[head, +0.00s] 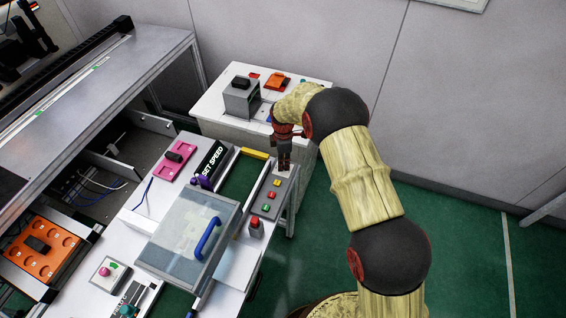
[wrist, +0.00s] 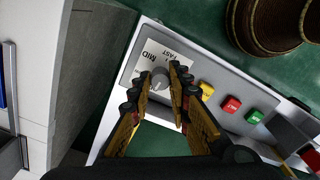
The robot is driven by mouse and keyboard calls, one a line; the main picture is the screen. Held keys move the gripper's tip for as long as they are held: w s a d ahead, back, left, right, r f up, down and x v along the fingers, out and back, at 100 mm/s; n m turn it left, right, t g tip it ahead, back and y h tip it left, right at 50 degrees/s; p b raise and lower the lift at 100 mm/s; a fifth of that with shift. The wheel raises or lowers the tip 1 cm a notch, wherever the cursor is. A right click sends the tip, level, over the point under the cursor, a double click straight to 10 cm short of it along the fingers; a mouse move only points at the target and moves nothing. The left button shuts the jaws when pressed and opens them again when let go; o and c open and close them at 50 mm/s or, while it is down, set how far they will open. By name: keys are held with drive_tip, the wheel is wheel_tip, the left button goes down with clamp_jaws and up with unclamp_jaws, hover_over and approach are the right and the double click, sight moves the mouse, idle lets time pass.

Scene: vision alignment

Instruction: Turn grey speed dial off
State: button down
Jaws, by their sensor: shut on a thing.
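The grey speed dial (wrist: 160,79) is a round knob on a pale label plate (wrist: 149,58) marked "MID" and "FAST". It sits at one end of a grey control panel (wrist: 188,92). My gripper (wrist: 162,76) is shut on the dial, with one fingertip on each side of it. Fingers cover part of the label, and I cannot tell which mark the dial points to. In the head view my gripper (head: 284,168) points down at the far end of the panel (head: 259,208), and the dial is hidden there.
Yellow (wrist: 207,90), red (wrist: 231,104) and green (wrist: 254,116) buttons sit beside the dial. A red emergency-type button (head: 255,226) stands at the panel's near end. A clear-lidded box with a blue handle (head: 208,238) is left of the panel. A white cabinet (head: 222,108) stands behind.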

drive_tip(key=shift+n, duration=0.6)
drive_tip(key=c, duration=1.7)
unclamp_jaws()
drive_tip(key=shift+o, duration=0.2)
drive_tip(key=shift+r, duration=0.1)
wheel_tip(320, 180, up, 12)
